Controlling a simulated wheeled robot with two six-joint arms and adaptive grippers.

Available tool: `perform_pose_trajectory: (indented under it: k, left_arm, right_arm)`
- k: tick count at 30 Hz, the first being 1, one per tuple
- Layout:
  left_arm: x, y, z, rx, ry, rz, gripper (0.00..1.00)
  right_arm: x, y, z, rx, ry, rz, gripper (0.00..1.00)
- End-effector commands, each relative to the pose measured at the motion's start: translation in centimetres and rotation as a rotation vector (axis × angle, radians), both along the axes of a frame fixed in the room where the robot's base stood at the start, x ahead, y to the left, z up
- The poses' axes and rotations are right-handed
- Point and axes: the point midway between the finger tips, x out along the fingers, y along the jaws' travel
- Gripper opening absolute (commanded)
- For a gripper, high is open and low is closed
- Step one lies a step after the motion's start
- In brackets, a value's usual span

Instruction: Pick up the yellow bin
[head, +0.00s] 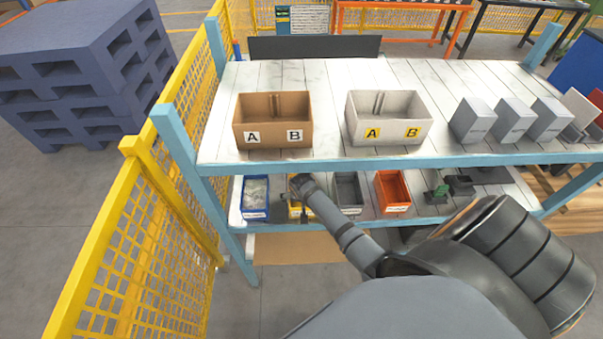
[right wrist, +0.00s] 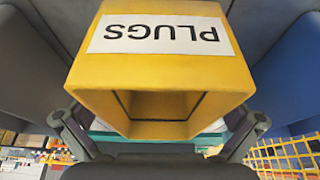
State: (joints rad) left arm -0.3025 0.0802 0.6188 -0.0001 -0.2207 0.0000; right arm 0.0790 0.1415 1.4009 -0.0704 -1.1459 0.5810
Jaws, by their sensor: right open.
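The yellow bin (head: 293,211) sits on the lower shelf, partly hidden behind my right gripper (head: 302,186). In the right wrist view the yellow bin (right wrist: 92,75) fills the middle, with a white label reading PLUGS upside down. My right gripper (right wrist: 157,128) is open there, with one finger on each side of the bin's lower part in the picture. I cannot tell whether the fingers touch it. My left gripper is not in view.
A blue bin (head: 255,211) stands left of the yellow bin; a grey bin (head: 348,193) and an orange bin (head: 392,191) stand right. The upper shelf (head: 330,75) above holds a brown box (head: 273,137) and a light box (head: 388,133). A yellow fence (head: 150,230) is at left.

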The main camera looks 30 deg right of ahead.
Motion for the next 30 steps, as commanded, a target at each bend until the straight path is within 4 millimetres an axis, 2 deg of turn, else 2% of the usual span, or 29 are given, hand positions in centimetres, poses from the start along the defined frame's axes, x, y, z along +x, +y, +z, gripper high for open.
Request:
perform_pose_trajectory:
  k: [7,18,25,30]
  left_arm:
    - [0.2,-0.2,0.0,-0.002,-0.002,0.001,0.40]
    - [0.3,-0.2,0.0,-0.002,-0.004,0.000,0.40]
    - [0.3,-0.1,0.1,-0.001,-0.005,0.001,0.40]
    - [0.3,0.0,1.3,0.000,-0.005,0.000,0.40]
  right_arm:
    - [0.0,0.0,-0.3,0.001,0.001,0.000,1.00]
    - [0.0,0.0,-0.3,0.000,0.000,0.001,0.52]
    - [0.0,0.0,-0.2,0.000,0.001,0.001,0.52]
    - [0.0,0.0,0.9,0.000,0.000,0.000,0.52]
